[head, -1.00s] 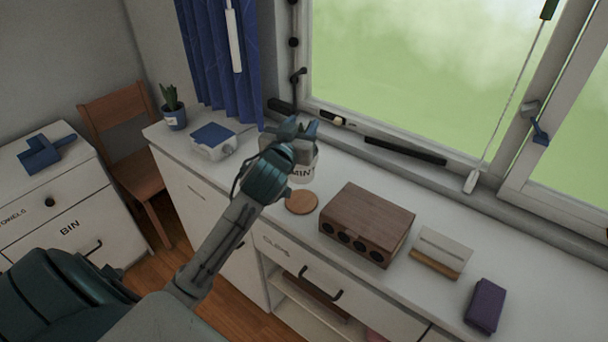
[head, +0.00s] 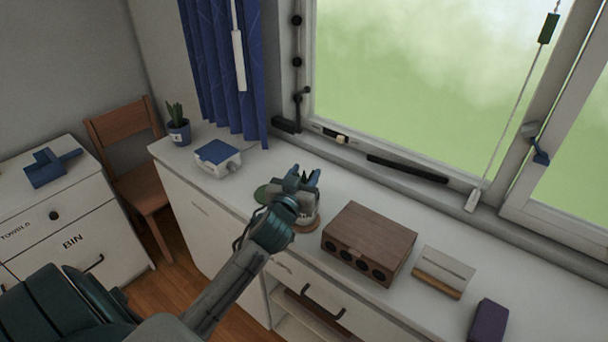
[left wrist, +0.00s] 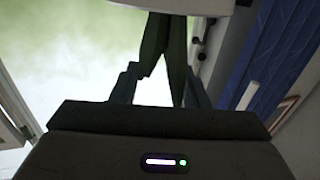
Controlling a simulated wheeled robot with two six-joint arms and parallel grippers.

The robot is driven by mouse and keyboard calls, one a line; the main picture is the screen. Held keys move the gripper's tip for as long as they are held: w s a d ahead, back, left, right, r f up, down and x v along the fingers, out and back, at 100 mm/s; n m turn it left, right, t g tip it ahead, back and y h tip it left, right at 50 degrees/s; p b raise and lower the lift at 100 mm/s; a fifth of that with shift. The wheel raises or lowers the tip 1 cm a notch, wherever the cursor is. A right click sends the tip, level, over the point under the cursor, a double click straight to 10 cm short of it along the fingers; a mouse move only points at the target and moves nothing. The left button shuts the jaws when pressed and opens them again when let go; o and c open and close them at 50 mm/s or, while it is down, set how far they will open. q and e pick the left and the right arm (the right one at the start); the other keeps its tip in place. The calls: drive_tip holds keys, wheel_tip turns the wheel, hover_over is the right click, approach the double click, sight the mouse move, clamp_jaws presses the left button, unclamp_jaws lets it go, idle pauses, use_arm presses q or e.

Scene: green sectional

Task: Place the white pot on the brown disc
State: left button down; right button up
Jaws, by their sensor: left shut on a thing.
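The white pot (head: 312,215) holds a plant with dark green leaves (left wrist: 165,45). In the head view it is mostly hidden behind my left gripper (head: 305,178). The brown disc (head: 307,230) lies on the white counter, and only part of its edge shows below the pot. The pot appears over the disc; I cannot tell whether it touches. My left gripper is shut on the pot from above. In the left wrist view, the pale pot (left wrist: 185,4) shows at the top edge, with leaves between the fingers. My right gripper is not in view.
A brown wooden box with round holes (head: 368,243) stands close to the right of the disc. A white box with a blue top (head: 217,157) and a potted plant (head: 178,128) stand to the left. The window sill runs behind.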

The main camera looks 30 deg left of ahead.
use_arm(q)
drive_tip(key=c, duration=0.9)
unclamp_jaws()
drive_tip(key=shift+c, duration=0.2)
drive_tip(key=shift+o, duration=0.6)
drive_tip(key=b+v, duration=0.3)
drive_tip(key=v, duration=0.9)
drive_tip(key=shift+r, duration=0.15)
